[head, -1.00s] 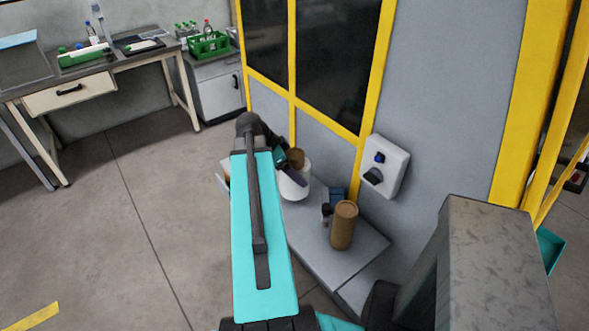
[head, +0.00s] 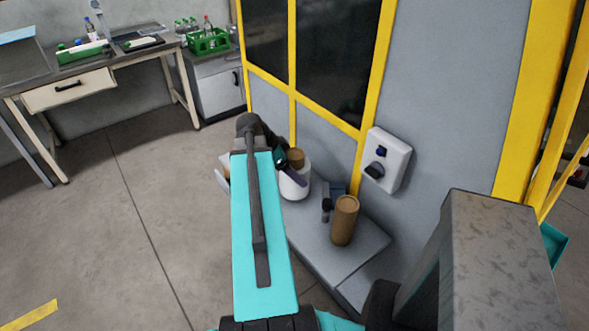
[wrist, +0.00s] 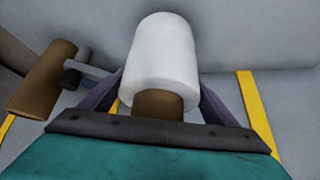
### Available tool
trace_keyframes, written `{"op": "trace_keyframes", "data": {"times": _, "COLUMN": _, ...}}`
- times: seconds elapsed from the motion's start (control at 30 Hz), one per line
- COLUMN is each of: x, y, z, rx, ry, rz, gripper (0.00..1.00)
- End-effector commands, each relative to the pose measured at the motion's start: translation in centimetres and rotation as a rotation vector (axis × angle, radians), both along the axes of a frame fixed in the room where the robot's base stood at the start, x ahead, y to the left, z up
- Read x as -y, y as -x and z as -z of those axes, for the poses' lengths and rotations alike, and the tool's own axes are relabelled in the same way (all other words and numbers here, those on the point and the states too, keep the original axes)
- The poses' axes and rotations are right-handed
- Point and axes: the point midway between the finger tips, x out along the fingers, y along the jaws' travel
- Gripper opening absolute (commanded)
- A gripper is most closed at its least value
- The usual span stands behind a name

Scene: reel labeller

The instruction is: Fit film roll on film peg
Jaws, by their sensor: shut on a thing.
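The film roll (head: 294,187) is a white cylinder with a brown core (head: 296,157) standing out of its top. My gripper (head: 290,172) is shut on the film roll, partly hidden behind my arm in the head view. In the wrist view the white roll (wrist: 160,55) sits between my purple fingers (wrist: 163,98), its brown core end toward the palm. Whether the roll touches the grey ledge below cannot be told. I cannot make out the film peg for certain; a small dark and grey fitting (head: 328,206) stands on the ledge to the right of the roll.
A brown cylinder (head: 344,221) stands upright on the grey ledge (head: 318,245), close to the fitting. A white switch box (head: 386,160) is on the yellow-framed wall beyond. A workbench (head: 75,90) and a green bottle crate (head: 208,42) are at the back left. The floor on the left is clear.

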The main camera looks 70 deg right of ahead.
Motion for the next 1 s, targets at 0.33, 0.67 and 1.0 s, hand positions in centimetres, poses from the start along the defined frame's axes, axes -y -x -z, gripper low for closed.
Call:
{"op": "trace_keyframes", "data": {"times": 0.33, "x": 0.04, "y": 0.02, "z": 0.83, "rx": -0.001, "ry": 0.002, "rz": -0.001, "gripper": 0.35}}
{"op": "trace_keyframes", "data": {"times": 0.67, "x": 0.04, "y": 0.02, "z": 1.03, "rx": -0.001, "ry": 0.002, "rz": -0.001, "gripper": 0.35}}
{"op": "trace_keyframes", "data": {"times": 1.0, "x": 0.02, "y": 0.01, "z": 1.05, "rx": 0.000, "ry": 0.001, "rz": -0.001, "gripper": 1.00}}
